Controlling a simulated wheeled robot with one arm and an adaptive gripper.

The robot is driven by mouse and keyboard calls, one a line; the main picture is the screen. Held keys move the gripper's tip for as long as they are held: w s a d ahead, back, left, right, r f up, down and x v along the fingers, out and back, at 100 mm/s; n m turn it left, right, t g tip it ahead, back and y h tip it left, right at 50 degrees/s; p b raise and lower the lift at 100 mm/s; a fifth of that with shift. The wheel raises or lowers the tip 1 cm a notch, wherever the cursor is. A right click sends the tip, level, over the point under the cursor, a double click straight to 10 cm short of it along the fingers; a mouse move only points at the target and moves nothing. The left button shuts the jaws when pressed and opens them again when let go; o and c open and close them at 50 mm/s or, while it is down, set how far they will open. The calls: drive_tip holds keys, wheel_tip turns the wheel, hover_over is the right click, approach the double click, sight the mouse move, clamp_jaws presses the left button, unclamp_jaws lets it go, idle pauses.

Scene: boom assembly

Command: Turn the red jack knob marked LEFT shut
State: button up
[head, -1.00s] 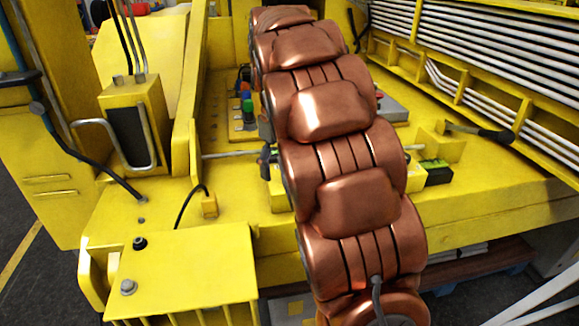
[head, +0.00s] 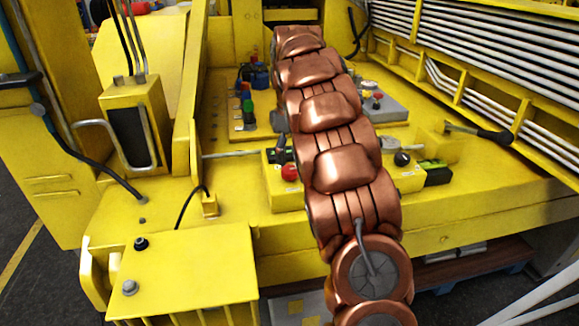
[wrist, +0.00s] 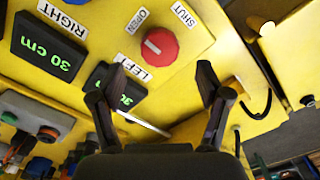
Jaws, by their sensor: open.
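The red jack knob (wrist: 160,46) is in the wrist view at upper middle, on a yellow panel. A white line on its face slants toward the upper left, on the side of the OPEN label (wrist: 137,20). The SHUT label (wrist: 184,15) is up and right of it, and the LEFT label (wrist: 133,74) is below left, partly behind a finger. My gripper (wrist: 162,78) is open and empty, its fingers spread wide below the knob in the picture and apart from it. In the head view the red knob (head: 289,172) shows just left of my copper arm, which hides the gripper.
Two dark displays with green digits, one reading 30 cm (wrist: 48,47) beside the RIGHT label, lie left in the wrist view. A black knob (head: 402,158) stands right of my arm. A grey box with buttons (head: 385,107) and a lever (head: 480,131) stand beyond it.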

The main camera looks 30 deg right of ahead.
sight(289, 169)
drive_tip(key=shift+f+p, duration=0.6)
drive_tip(key=shift+f, duration=2.1)
drive_tip(key=c, duration=1.2)
drive_tip(key=shift+o, duration=0.2)
